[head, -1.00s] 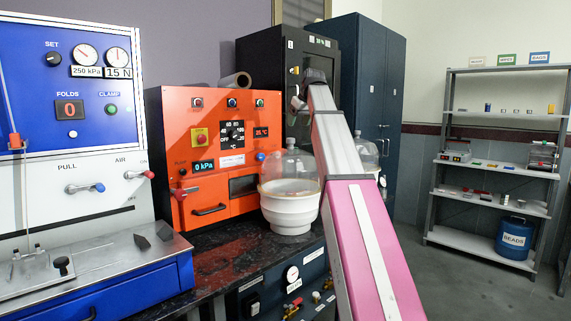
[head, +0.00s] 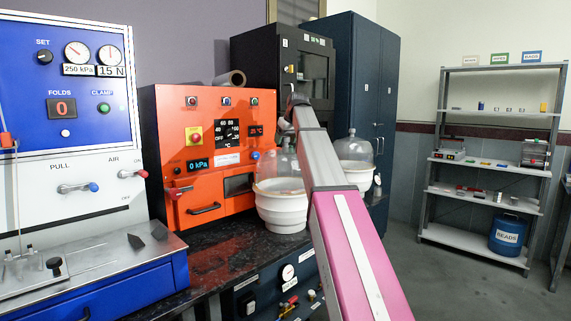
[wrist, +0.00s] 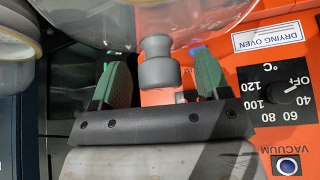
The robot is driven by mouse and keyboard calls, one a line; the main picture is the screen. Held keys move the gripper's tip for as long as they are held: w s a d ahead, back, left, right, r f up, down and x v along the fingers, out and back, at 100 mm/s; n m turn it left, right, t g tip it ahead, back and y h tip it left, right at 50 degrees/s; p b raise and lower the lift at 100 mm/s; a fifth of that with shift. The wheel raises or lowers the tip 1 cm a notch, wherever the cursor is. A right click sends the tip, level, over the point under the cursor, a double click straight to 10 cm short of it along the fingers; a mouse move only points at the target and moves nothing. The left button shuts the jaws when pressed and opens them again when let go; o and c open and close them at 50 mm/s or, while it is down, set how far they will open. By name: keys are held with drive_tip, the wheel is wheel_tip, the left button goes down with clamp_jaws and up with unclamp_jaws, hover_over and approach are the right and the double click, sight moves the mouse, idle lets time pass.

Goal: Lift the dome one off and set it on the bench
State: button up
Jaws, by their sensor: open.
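A clear glass dome (head: 279,166) sits on a white bowl-shaped base (head: 282,210) on the dark bench (head: 215,258), in front of the orange oven. My gripper (wrist: 161,72) is open at the dome's top. In the wrist view, the dome's grey knob (wrist: 157,66) stands between the two green finger pads, with gaps on both sides. The dome's clear wall (wrist: 110,22) fills the top of that view. In the head view, my pink and grey arm hides the dome's right side, and the fingers are not clear.
A second clear dome (head: 353,148) on a white base stands behind my arm to the right. The orange drying oven (head: 167,150) is close behind the knob. A blue and white machine (head: 70,190) stands at left. Bare bench lies in front of the oven.

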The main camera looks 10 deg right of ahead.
clamp_jaws()
idle(0.3)
drive_tip(key=shift+w+r, duration=0.1)
drive_tip(key=shift+r, duration=1.95)
drive_tip(key=s+a+r, duration=0.7)
drive_tip(key=s+a, duration=0.1)
drive_tip(key=shift+s, duration=0.35)
